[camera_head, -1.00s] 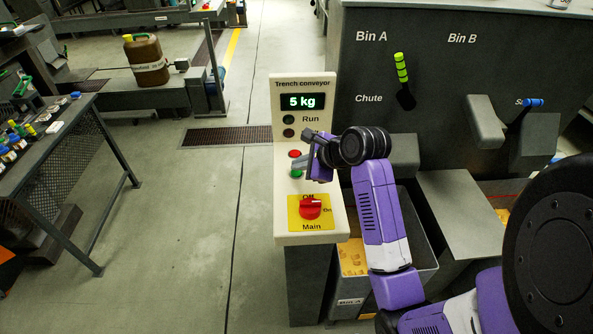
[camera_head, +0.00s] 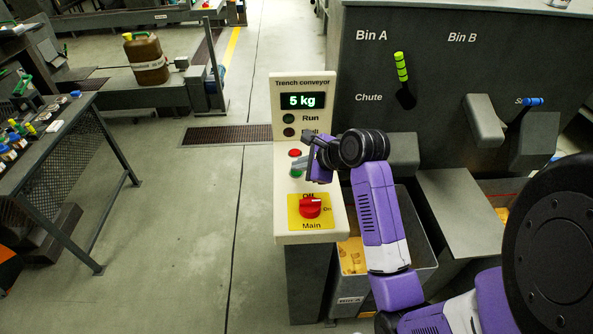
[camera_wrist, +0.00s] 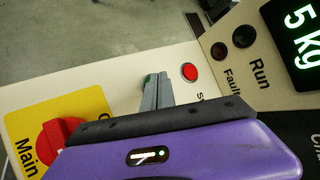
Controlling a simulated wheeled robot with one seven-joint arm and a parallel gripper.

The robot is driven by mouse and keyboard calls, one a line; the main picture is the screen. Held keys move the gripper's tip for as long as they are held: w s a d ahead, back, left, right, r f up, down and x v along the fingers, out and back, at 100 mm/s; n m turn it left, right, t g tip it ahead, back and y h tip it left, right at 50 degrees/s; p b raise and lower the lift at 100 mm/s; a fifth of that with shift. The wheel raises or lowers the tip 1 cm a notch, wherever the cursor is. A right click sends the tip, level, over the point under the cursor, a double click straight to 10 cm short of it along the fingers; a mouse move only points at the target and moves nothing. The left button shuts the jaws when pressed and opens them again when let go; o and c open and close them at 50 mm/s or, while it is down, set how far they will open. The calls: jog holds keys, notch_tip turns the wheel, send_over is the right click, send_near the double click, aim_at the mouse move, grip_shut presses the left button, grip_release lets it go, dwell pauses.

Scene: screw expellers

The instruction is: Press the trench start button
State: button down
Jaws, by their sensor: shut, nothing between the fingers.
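The trench conveyor panel (camera_head: 284,152) is a cream control box with a green "5 kg" display (camera_head: 303,101). Its red button (camera_head: 295,153) is uncovered; it also shows in the wrist view (camera_wrist: 190,72). The green button (camera_head: 296,173) sits just below the red one and is mostly hidden by my fingers. My gripper (camera_head: 299,166) is shut and empty, its grey fingertips over the green button.
The red Main rotary switch (camera_head: 310,206) sits on a yellow plate below my gripper. The Run lamp (camera_head: 288,118) and lower lamp (camera_head: 289,132) look dark. A dark machine wall (camera_head: 440,60) with levers stands right. Open floor (camera_head: 190,230) lies left.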

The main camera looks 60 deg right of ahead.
aim_at(299, 173)
jog(key=shift+f, duration=0.2)
jog(key=shift+r, duration=0.15)
dwell(0.3)
jog(key=shift+r+p, duration=0.8)
jog(key=shift+p, duration=0.6)
notch_tip(299, 173, up, 3)
jog(key=p, duration=0.3)
jog(key=shift+p, duration=0.3)
jog(key=shift+r, duration=0.95)
